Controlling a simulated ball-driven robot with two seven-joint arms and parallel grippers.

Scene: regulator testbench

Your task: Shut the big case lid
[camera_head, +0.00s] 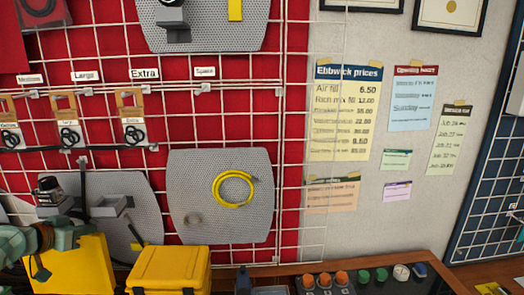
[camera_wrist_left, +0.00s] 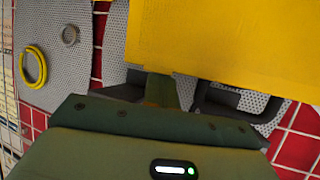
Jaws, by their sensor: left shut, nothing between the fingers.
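A large yellow panel, which looks like the raised lid of the big case (camera_head: 85,268), stands at the lower left of the head view. In the left wrist view the yellow panel (camera_wrist_left: 235,45) fills the upper right, close to the fingers. My left gripper (camera_head: 40,271) is in front of the panel's left part, pointing down. It also shows in the left wrist view (camera_wrist_left: 160,90), shut and empty, beside the panel's edge. I cannot tell whether it touches the panel. The case's lower body is out of view. My right gripper is not in view.
A smaller yellow case (camera_head: 170,270) stands shut just right of the panel. A bench strip with orange and green knobs (camera_head: 340,279) lies further right. Behind are a red wall grid, grey boards and a yellow hose coil (camera_head: 233,189).

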